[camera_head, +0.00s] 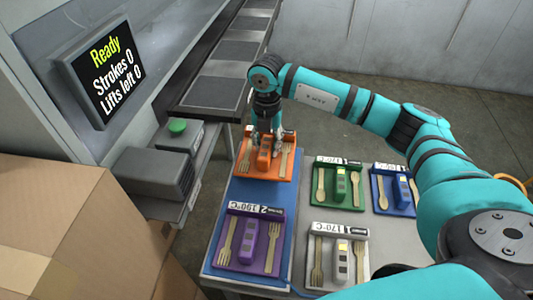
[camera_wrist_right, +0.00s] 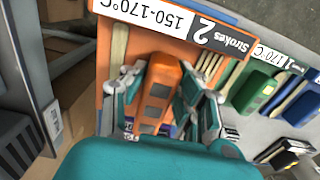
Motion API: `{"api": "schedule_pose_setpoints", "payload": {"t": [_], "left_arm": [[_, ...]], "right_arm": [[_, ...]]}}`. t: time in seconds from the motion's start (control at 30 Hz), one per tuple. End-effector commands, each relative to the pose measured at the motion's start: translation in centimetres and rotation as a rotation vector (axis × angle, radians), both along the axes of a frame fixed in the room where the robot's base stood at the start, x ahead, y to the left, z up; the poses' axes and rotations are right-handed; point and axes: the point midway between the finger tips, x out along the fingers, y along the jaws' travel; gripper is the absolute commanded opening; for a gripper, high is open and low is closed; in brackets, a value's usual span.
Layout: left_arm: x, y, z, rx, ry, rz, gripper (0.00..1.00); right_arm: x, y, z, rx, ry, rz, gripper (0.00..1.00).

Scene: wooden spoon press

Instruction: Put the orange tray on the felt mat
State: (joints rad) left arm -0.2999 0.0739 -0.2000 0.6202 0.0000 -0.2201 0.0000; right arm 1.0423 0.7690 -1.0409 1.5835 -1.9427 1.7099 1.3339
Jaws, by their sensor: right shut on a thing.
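The orange tray (camera_head: 280,166) carries a wooden fork, another wooden utensil and an orange block-shaped handle (camera_wrist_right: 160,88). My right gripper (camera_head: 267,146) is shut on this handle, with a finger on each side of it in the right wrist view (camera_wrist_right: 158,100). The tray is over the far end of the blue mat (camera_head: 262,197), which looks like the felt mat. I cannot tell whether the tray touches it. The tray's label, with 150-170°C and 2 Strokes, shows in the right wrist view. My left gripper is not in view.
A purple tray (camera_head: 274,263) lies on the near part of the blue mat. Green (camera_head: 347,205), blue (camera_head: 379,206) and white (camera_head: 317,282) trays stand to the right. A screen (camera_head: 98,70) reads Ready; a green button (camera_head: 177,126) and a cardboard box (camera_head: 60,220) are at left.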

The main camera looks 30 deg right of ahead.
Motion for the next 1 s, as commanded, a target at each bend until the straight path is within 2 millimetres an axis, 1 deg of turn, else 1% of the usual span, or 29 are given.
{"api": "schedule_pose_setpoints", "payload": {"t": [0.17,0.43,0.67,0.8,0.83,1.0], "left_arm": [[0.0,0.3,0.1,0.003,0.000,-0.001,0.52],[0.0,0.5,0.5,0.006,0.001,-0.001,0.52],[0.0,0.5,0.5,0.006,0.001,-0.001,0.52],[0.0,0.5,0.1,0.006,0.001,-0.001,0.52],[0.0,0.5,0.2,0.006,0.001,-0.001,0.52],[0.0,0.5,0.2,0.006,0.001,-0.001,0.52]], "right_arm": [[0.0,0.0,-1.1,0.001,-0.001,-0.001,0.00],[0.0,0.0,-4.4,0.000,0.000,0.000,0.00],[0.1,0.0,-4.6,0.000,-0.003,0.000,0.00],[0.1,0.0,-5.0,0.001,-0.002,0.000,0.00],[0.0,0.0,-5.0,0.000,-0.001,0.000,0.32],[0.0,0.0,-5.0,-0.001,-0.001,0.000,0.52]]}}
